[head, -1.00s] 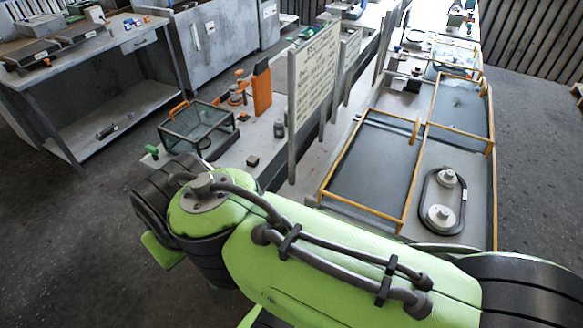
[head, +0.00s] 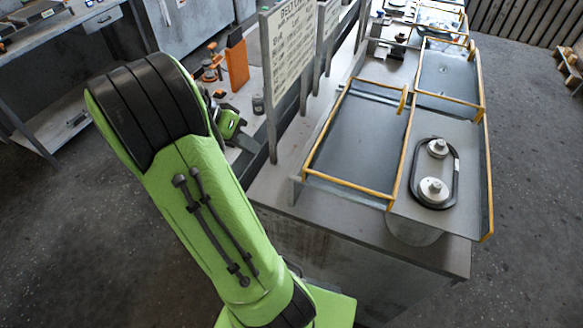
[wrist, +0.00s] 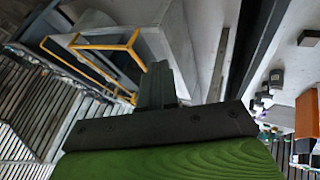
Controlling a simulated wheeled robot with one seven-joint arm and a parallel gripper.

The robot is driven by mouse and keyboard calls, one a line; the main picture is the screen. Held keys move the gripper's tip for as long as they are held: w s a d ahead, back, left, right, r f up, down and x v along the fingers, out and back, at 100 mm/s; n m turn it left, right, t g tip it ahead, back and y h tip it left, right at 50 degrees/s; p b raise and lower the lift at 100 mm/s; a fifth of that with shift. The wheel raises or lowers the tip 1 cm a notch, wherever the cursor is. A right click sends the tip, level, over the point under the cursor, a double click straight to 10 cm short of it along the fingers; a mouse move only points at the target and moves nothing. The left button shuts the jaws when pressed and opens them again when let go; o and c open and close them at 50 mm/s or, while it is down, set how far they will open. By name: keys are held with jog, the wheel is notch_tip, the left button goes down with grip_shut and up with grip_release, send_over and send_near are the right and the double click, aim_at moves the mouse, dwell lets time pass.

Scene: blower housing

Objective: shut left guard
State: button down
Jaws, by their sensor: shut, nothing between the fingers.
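The left guard, a dark panel in a yellow frame (head: 358,140), lies nearly flat at the left of the near bench top in the head view. A black belt loop (head: 434,172) around two pale pulleys lies uncovered to its right. My gripper (wrist: 158,82) shows in the wrist view with its fingers together and empty. Yellow framing (wrist: 105,50) is at the upper left there, apart from the fingers; I cannot tell which guard it belongs to.
A second yellow-framed panel (head: 448,75) lies farther back. An upright lettered sign (head: 290,55) stands left of the guard. An orange block (head: 237,62) stands on the bench left of the sign. Open floor (head: 530,200) lies at the right.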

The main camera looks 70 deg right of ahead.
jog(key=s+d+f+b, duration=0.2)
jog(key=s+d+f, duration=0.1)
jog(key=s+f, duration=0.5)
jog(key=shift+s+b, duration=0.4)
jog(key=shift+s, duration=0.3)
